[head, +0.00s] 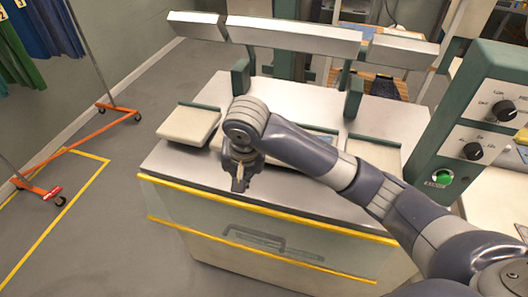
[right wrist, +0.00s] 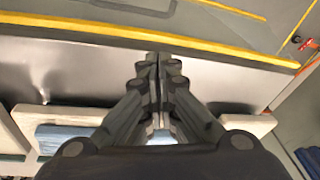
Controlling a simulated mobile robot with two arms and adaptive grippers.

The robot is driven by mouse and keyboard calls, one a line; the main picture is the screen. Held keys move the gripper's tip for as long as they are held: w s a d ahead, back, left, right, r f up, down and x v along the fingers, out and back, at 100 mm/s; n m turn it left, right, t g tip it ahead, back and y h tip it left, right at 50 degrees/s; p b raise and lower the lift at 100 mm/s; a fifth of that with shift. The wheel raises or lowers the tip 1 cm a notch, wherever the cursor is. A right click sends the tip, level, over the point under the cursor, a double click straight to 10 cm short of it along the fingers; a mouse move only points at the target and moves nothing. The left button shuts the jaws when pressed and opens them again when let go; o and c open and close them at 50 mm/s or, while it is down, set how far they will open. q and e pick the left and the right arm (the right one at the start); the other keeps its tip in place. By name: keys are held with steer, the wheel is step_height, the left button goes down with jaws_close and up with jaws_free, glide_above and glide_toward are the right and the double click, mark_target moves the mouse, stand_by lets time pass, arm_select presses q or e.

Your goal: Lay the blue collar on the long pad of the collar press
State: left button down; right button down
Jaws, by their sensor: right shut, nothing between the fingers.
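The blue collar (right wrist: 72,138) lies on the pale long pad (right wrist: 252,124) of the collar press in the right wrist view, partly hidden by my gripper. My right gripper (head: 238,184) is shut and empty, pointing down over the front part of the press table. It also shows in the right wrist view (right wrist: 157,126), apart from the collar. My left gripper is not in view.
Short pads stand at the left (head: 188,125) and right (head: 376,154) of the press. Raised pressing heads (head: 295,36) hang behind them. A control box (head: 475,125) stands at the right. A wheeled rail (head: 85,140) with garments is at the left. Floor between is clear.

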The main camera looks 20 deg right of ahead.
steer(key=w+d+r+m+h, duration=0.2)
steer(key=w+d+r+m, duration=0.1)
steer(key=d+r, duration=0.3)
steer(key=x, duration=0.2)
steer(key=p+x, duration=0.1)
steer(key=x, duration=0.5)
steer(key=shift+w+a+f+p, duration=0.15)
steer(key=shift+w+a+p, duration=0.1)
steer(key=shift+a+p, duration=0.1)
steer(key=shift+w+d+p, duration=0.4)
steer(key=shift+w+d, duration=0.25)
steer(key=shift+w, duration=0.35)
steer(key=shift+w+d+f, duration=0.1)
steer(key=shift+w+d, duration=0.3)
steer(key=shift+w, duration=0.3)
steer(key=shift+p, duration=0.3)
steer(key=shift+w+d+p, duration=0.35)
steer(key=shift+w+p, duration=0.2)
steer(key=shift+w+d, duration=0.1)
steer(key=shift+d, duration=0.05)
